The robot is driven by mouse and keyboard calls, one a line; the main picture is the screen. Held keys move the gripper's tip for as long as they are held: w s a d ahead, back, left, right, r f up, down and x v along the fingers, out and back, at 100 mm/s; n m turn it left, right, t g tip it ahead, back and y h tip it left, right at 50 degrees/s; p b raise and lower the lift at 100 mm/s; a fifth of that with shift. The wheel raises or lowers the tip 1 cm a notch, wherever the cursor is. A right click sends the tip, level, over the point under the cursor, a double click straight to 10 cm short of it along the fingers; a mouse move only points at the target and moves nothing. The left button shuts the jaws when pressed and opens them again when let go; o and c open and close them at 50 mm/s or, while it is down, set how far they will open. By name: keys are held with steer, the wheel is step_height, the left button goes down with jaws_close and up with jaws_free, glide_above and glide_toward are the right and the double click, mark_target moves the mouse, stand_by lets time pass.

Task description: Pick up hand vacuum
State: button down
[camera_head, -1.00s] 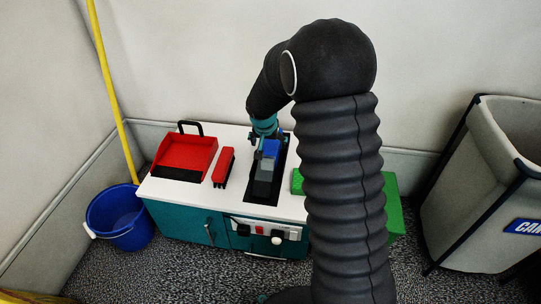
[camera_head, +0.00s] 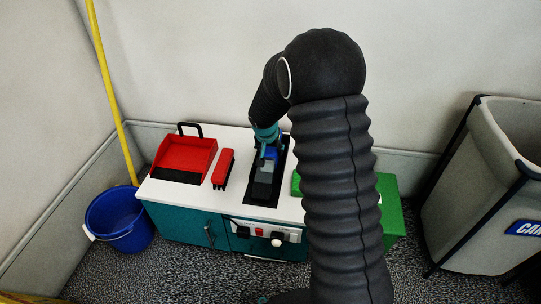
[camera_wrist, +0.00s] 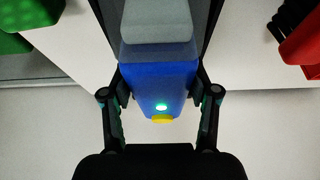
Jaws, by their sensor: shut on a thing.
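The hand vacuum (camera_head: 264,172) is blue at one end with a grey and dark body. It sits over a black inset in the white top of the teal cabinet. In the wrist view, its blue end (camera_wrist: 157,85) shows a lit green light and a yellow tip, with the grey part beyond. My gripper (camera_head: 267,140) reaches down to the blue end from above. In the wrist view, the fingers of my gripper (camera_wrist: 159,100) stand on both sides of the blue end, shut on it. I cannot tell whether the vacuum is clear of the inset.
A red dustpan (camera_head: 184,158) and a red brush (camera_head: 223,168) lie left of the vacuum on the white top (camera_head: 205,199). A green box (camera_head: 391,207) stands at the right. A blue bucket (camera_head: 121,218) and a grey cart (camera_head: 480,190) stand on the floor. A wall is close behind.

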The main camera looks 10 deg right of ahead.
steer(key=shift+r, duration=0.15)
steer(key=shift+r, duration=0.35)
step_height(320, 180, up, 4)
steer(key=shift+d+f+p, duration=0.15)
steer(key=shift+f+p, duration=0.05)
steer(key=shift+p, duration=0.15)
steer(key=s+d+r, duration=0.2)
steer(key=d+r, duration=0.1)
steer(key=d, duration=0.2)
steer(key=s+d+r+p, duration=0.1)
steer(key=s+d+r, duration=0.1)
steer(key=d, duration=0.3)
steer(key=shift+s+d+r, duration=0.2)
steer(key=shift+s+r, duration=0.15)
steer(key=shift+r, duration=0.4)
